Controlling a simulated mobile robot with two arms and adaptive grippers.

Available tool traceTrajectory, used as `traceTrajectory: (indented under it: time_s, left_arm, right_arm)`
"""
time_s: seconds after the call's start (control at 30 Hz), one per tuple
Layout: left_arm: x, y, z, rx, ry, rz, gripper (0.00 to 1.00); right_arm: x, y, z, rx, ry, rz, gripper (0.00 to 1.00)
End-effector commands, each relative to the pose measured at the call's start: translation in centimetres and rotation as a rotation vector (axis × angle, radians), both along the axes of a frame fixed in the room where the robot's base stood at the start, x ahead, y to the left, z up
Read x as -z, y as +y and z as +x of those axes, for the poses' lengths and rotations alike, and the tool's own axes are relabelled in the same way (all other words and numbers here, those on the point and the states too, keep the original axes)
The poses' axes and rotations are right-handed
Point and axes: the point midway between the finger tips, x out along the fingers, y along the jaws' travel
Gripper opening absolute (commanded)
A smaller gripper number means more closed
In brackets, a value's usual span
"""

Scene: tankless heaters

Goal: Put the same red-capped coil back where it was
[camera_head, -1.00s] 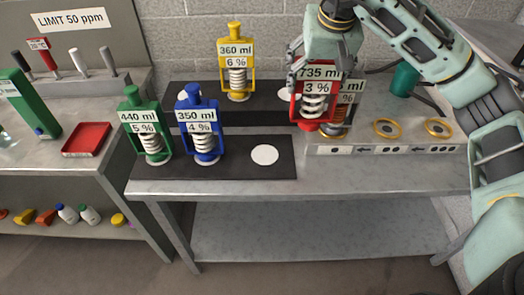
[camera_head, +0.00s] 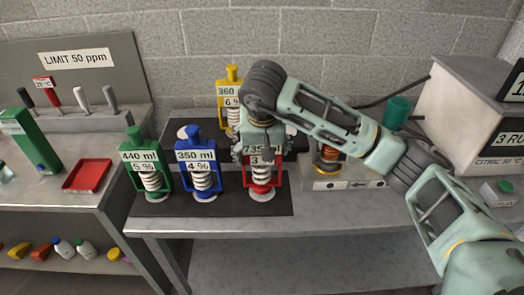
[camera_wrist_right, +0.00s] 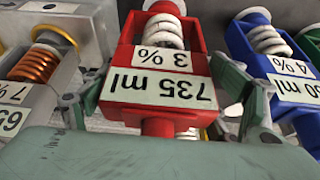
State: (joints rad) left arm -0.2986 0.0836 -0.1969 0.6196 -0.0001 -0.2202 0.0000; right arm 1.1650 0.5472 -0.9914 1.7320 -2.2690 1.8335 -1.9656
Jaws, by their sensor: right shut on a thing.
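The red-capped coil (camera_head: 261,182), labelled 735 ml and 3 %, is upright at the right end of the front black mat (camera_head: 225,206), on or just above the white disc there. I cannot tell if it touches. My right gripper (camera_head: 262,150) is around its top and shut on it. In the right wrist view the red coil (camera_wrist_right: 155,85) sits between the two fingers (camera_wrist_right: 160,110). The blue-capped coil (camera_head: 203,172), 350 ml, stands just left of it, and the green-capped coil (camera_head: 147,168), 440 ml, further left. My left gripper is not in view.
A yellow-capped coil (camera_head: 230,90) stands behind, partly hidden by my right arm. A copper coil (camera_head: 327,157) stands on the grey test block (camera_head: 345,184) at right. A teal cup (camera_head: 397,112) is further back. A red tray (camera_head: 87,175) lies on the left bench.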

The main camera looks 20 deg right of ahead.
Motion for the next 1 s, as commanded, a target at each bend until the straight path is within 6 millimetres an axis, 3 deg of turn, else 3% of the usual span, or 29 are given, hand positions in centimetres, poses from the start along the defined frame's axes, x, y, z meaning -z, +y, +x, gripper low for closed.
traceTrajectory:
  time_s: [0.17, 0.53, 0.57, 0.77, 1.0]
  left_arm:
    - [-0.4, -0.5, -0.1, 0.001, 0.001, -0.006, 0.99]
    - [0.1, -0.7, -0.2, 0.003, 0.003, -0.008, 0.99]
    - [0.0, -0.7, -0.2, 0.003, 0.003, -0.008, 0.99]
    - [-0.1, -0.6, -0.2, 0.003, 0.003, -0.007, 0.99]
    - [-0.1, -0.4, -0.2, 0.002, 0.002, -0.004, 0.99]
  right_arm:
    - [1.2, 0.0, 0.1, 0.000, -0.005, 0.003, 0.18]
    - [1.7, 0.0, 0.1, 0.000, -0.007, 0.001, 0.18]
    - [1.8, 0.0, 0.0, 0.000, -0.002, 0.000, 0.82]
    - [1.7, 0.0, 0.0, 0.000, -0.002, 0.000, 0.99]
    - [1.7, 0.0, 0.0, -0.001, -0.002, 0.001, 0.99]
